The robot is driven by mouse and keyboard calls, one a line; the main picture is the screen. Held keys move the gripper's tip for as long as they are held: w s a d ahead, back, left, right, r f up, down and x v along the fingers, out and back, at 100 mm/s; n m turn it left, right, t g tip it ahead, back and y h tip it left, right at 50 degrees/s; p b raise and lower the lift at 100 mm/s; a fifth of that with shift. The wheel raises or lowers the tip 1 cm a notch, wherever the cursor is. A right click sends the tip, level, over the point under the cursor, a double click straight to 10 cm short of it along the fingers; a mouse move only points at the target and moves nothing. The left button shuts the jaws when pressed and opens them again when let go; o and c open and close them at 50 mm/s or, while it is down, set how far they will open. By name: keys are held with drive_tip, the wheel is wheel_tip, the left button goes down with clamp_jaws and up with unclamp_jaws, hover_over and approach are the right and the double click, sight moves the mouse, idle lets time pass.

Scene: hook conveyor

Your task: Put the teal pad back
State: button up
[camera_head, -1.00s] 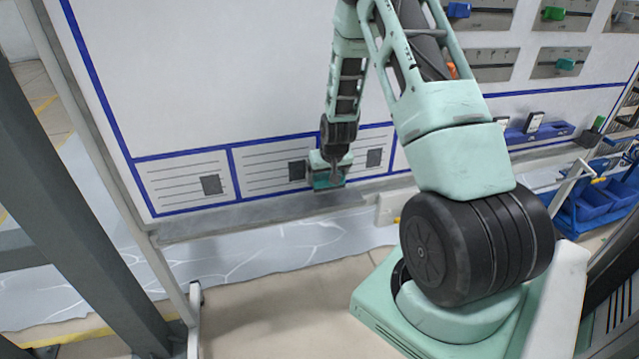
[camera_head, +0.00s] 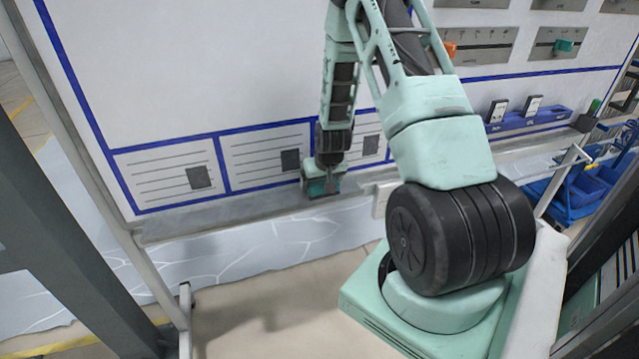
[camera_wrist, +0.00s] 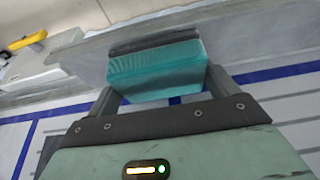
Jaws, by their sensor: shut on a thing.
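The teal pad (camera_wrist: 155,72) is a small block with a dark strip along one long side. My gripper (camera_wrist: 158,85) is shut on it, with one finger at each end in the wrist view. In the head view my gripper (camera_head: 324,187) is low in front of the whiteboard, close to the grey ledge at its foot. The teal pad (camera_head: 318,187) shows there only in part, mostly hidden by the gripper. I cannot tell whether the pad touches the ledge.
The grey ledge (camera_head: 230,212) runs along the board's foot. Hooked panels with an orange item (camera_head: 450,48) and a teal item (camera_head: 564,45) hang at upper right. A blue tray (camera_head: 535,123) holds dark-and-white items. Blue bins (camera_head: 585,190) stand at far right. A yellow object (camera_wrist: 27,41) lies at the wrist view's left.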

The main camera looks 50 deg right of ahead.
drive_tip(key=shift+f, duration=0.1)
drive_tip(key=o, duration=0.9)
drive_tip(key=shift+o, duration=0.2)
drive_tip(key=shift+r, duration=0.5)
drive_tip(key=v, duration=1.1)
drive_tip(key=a+r+n+g+y, duration=0.1)
drive_tip(key=a+r+n+y, duration=0.15)
drive_tip(key=a, duration=1.05)
drive_tip(key=a+r+n+y, duration=0.1)
drive_tip(key=a+r+n, duration=0.3)
drive_tip(key=a, duration=0.9)
drive_tip(key=s+a+r+n+g, duration=0.1)
drive_tip(key=s+a+r+n, duration=0.1)
drive_tip(key=s+a, duration=0.6)
drive_tip(key=s+a+r+n+g, duration=0.1)
drive_tip(key=s+a+r+n, duration=0.1)
drive_tip(key=s+a+n, duration=0.3)
drive_tip(key=s+a, duration=0.3)
drive_tip(key=s, duration=0.3)
drive_tip(key=shift+r+g+b, duration=0.3)
drive_tip(key=shift+r+g, duration=0.05)
drive_tip(key=shift+g, duration=0.05)
drive_tip(key=shift+s+n+h, duration=0.1)
drive_tip(key=shift+n+h, duration=0.15)
